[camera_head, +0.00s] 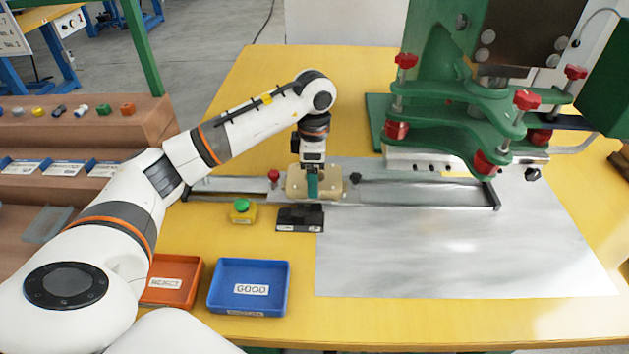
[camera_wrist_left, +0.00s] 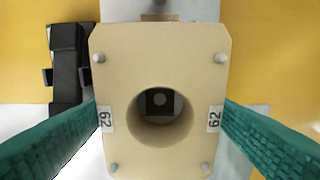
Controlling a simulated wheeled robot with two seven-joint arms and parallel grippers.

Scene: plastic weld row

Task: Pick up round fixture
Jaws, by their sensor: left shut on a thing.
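Through the hole I see a dark square with a pale round spot. Whether the fixture is lifted off its seat I cannot tell. My right gripper is not in view.
A black fixture (camera_head: 300,218) and a yellow box with a green button (camera_head: 242,211) sit just in front. A blue GOOD tray (camera_head: 278,276) and an orange REJECT tray (camera_head: 190,271) are nearer. The green press (camera_head: 455,130) stands right. The metal sheet (camera_head: 450,255) is clear.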

